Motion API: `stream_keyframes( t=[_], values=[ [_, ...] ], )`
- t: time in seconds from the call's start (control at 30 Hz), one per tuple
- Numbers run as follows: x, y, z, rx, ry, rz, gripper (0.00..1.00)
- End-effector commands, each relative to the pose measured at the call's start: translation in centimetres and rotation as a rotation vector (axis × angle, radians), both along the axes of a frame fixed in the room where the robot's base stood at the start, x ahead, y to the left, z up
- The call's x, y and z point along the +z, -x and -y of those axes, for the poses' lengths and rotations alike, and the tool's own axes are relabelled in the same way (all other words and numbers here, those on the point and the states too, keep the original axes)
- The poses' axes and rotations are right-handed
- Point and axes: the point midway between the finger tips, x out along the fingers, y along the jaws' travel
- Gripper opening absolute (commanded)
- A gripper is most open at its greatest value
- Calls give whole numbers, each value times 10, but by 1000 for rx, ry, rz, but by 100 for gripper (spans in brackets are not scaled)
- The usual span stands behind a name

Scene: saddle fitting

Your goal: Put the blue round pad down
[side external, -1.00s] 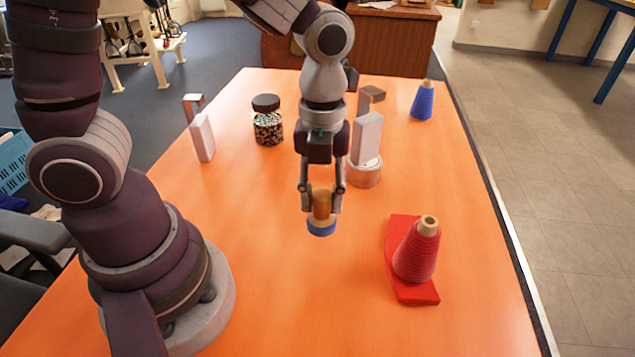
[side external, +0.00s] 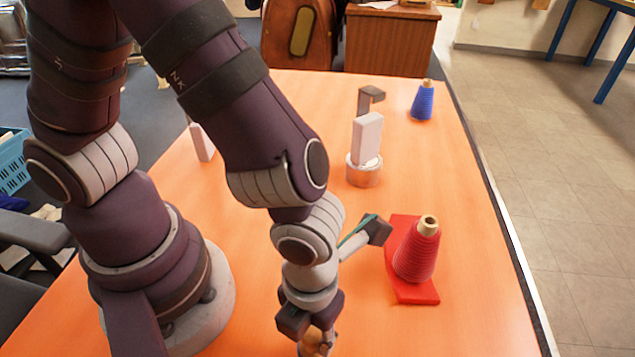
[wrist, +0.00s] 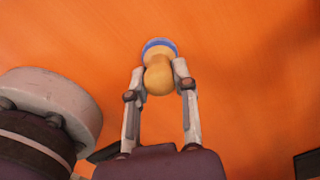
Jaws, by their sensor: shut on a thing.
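The blue round pad (wrist: 160,43) shows as a blue rim beyond its tan rounded handle (wrist: 158,78) in the wrist view. My gripper (wrist: 159,70) is shut on the handle, one finger on each side. In the side view my gripper (side external: 318,348) is low at the bottom edge of the picture, over the near part of the table. The pad is cut off or hidden there. I cannot tell whether the pad touches the orange tabletop.
A red thread cone (side external: 416,252) stands on a red mat (side external: 418,294) to the right of my gripper. Farther back are a pale block (side external: 367,138) on a round base (side external: 363,175) and a blue cone (side external: 422,101). The table (side external: 480,325) is bare at the near right.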

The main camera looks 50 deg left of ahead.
Motion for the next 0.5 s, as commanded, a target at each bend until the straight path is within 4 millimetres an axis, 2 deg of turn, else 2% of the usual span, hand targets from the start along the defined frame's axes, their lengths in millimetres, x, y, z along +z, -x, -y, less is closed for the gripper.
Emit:
stream_keyframes(
  t=[0.17,0.2,0.4,0.5],
  values=[
    [-2,0,0,1,-1,0,0],
    [-3,0,0,1,0,0,27],
    [-2,0,0,1,0,0,52],
    [-2,0,0,1,0,0,52]
  ],
)
